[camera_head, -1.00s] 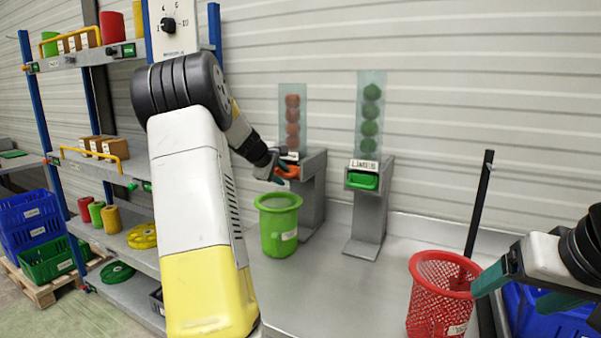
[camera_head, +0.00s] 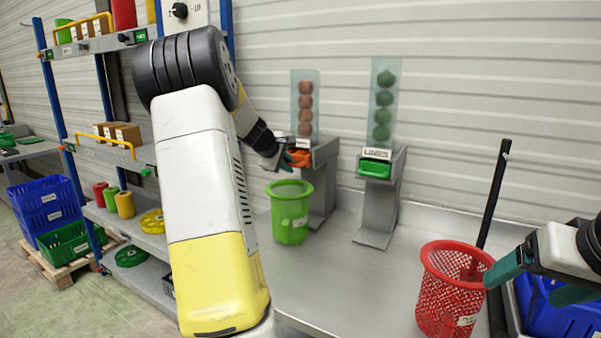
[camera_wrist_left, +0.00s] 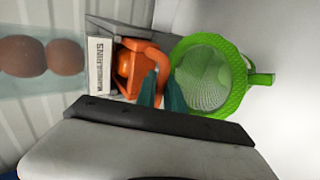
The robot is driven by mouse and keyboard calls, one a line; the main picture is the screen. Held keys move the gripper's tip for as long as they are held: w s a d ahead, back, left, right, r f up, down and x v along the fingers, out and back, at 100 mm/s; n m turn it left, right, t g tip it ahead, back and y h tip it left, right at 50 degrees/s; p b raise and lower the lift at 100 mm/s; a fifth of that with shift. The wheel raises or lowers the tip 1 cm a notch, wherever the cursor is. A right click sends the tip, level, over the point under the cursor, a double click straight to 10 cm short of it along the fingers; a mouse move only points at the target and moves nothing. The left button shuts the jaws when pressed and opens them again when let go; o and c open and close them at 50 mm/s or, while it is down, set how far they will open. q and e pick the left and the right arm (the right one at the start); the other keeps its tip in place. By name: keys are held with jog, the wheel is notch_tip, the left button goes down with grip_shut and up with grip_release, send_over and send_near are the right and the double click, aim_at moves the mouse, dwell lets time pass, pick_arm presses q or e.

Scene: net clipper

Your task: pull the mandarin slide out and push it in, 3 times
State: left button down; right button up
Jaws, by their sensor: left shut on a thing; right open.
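The mandarin dispenser is a grey stand (camera_head: 323,180) with a clear tube (camera_head: 305,105) of stacked orange-brown fruit. Its orange slide (camera_head: 300,158) sits at the front below the tube. In the left wrist view the orange slide (camera_wrist_left: 128,68) shows beside the label, with its handle reaching between my fingers. My left gripper (camera_head: 284,162) is shut on the slide's handle; its teal fingertips also show in the left wrist view (camera_wrist_left: 160,90). My right gripper (camera_head: 530,275) is open and empty at the right, by the red basket.
A green bucket (camera_head: 291,212) stands just below the mandarin slide; it also shows in the left wrist view (camera_wrist_left: 240,78). A second dispenser (camera_head: 380,205) with green fruit and a green slide (camera_head: 375,168) stands to the right. A red mesh basket (camera_head: 452,290) stands at the front right. Shelves are at left.

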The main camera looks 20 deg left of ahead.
pick_arm(q)
jog(key=shift+s+a+r, duration=0.1)
jog(key=shift+s+a, duration=0.05)
jog(key=shift+s, duration=1.15)
jog(key=shift+s+a+r, duration=0.1)
jog(key=shift+s, duration=1.15)
jog(key=shift+s+a+r, duration=0.1)
jog(key=shift+s+a, duration=0.05)
jog(key=shift+s, duration=1.15)
jog(key=shift+w, duration=0.1)
jog(key=w, duration=1)
jog(key=shift+d, duration=0.35)
